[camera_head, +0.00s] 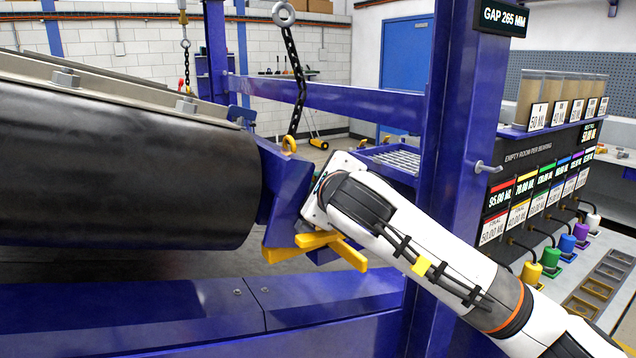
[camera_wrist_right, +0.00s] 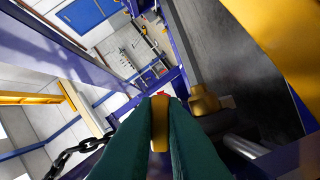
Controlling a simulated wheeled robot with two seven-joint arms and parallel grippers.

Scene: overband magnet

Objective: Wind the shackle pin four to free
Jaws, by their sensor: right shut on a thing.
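My right gripper (camera_wrist_right: 160,125) is shut on a narrow yellow piece (camera_wrist_right: 160,122), which looks like part of the shackle pin; the green fingers press on both its sides. In the head view my right wrist is against the blue bracket (camera_head: 290,185) at the end of the big black drum-like body (camera_head: 120,165), and hides the fingertips and the pin. A yellow shackle (camera_head: 289,143) sits just above, at the foot of a dark chain (camera_head: 295,80). The chain also shows in the wrist view (camera_wrist_right: 75,155). My left gripper is not in view.
Yellow bars (camera_head: 315,246) stick out below my right wrist. A blue post (camera_head: 460,150) stands close behind my right arm, with a "GAP 265 MM" display (camera_head: 502,16) on top. A blue beam (camera_head: 180,310) runs along the front. A bench panel with coloured labels (camera_head: 540,180) is at right.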

